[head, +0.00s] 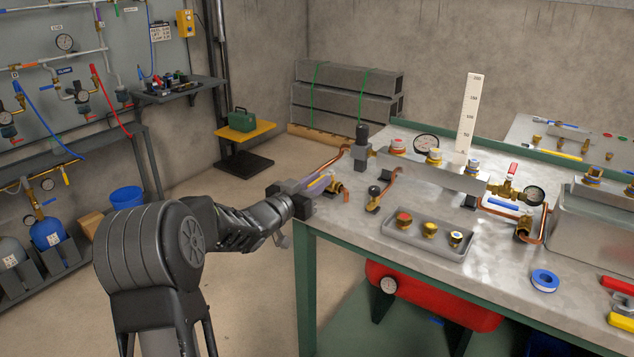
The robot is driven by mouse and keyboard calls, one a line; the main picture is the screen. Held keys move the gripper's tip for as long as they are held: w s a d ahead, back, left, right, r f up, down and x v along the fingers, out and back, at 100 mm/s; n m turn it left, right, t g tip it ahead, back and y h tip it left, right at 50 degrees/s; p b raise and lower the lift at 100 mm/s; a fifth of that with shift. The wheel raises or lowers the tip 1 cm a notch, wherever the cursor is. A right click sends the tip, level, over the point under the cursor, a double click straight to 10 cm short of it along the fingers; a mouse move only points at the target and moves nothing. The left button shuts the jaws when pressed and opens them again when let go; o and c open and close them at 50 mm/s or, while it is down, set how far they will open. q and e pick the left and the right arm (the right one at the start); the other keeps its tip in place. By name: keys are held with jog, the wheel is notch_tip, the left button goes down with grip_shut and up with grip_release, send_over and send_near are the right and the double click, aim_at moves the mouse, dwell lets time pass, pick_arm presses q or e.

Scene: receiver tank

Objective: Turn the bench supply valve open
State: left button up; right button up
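My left gripper (305,193) is at the left edge of the workbench (340,240), beside a brass valve fitting (338,188) with a copper pipe. No label tells which one is the bench supply valve. My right gripper is not in view.
A metal manifold block (450,178) with several coloured caps stands behind a grey tray (408,238) of brass fittings. A white scale (469,110) rises at the back. A blue tape roll (544,280) lies at right. A red tank (430,300) is under the bench.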

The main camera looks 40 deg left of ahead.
pick_arm(q)
grip_shut()
dwell(1.0)
